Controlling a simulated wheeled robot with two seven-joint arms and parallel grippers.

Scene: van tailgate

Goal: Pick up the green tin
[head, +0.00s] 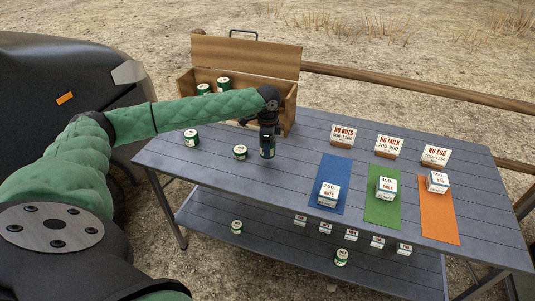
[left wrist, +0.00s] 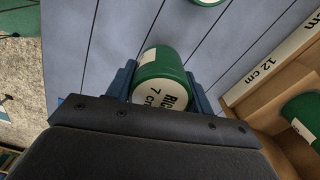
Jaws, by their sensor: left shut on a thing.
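My left gripper (head: 267,148) points down over the grey slatted table, in front of the wooden box. In the left wrist view its two blue fingers (left wrist: 160,92) are shut on a green tin (left wrist: 160,66) with a white label reading "7 cm". The fingers mostly hide this tin in the head view; I cannot tell whether it touches the table. Other green tins with white tops stand on the table to the left: one near the left edge (head: 191,138), one nearer the gripper (head: 240,152). My right gripper is not in view.
The open wooden box (head: 285,112) holds two green tins (head: 223,84). Blue (head: 326,206), green (head: 376,212) and orange (head: 438,222) mats with small boxes lie right, signs behind. The lower shelf (head: 285,245) holds tins and small blocks. The table's middle front is clear.

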